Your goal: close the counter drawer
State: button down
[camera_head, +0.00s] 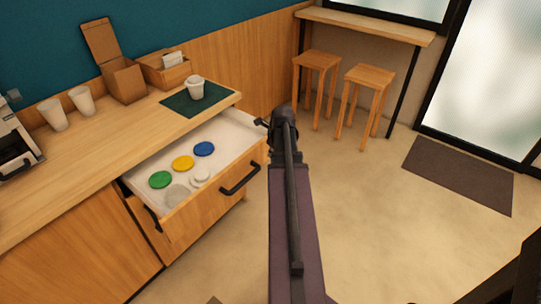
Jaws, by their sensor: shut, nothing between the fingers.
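The counter drawer (214,205) is pulled open from under the wooden counter, with its front facing the open floor. Its dark bar handle (240,178) is on the front panel. Inside lie a green disc (160,180), a yellow disc (183,163), a blue disc (204,149) and pale round items (200,178).
Two stools (369,76) stand by a high table.

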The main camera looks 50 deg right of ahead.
aim_at(261, 157)
jog(key=shift+w+a+f+b, duration=0.15)
jog(key=shift+w+f+b, duration=2.1)
jog(key=shift+w+f, duration=0.35)
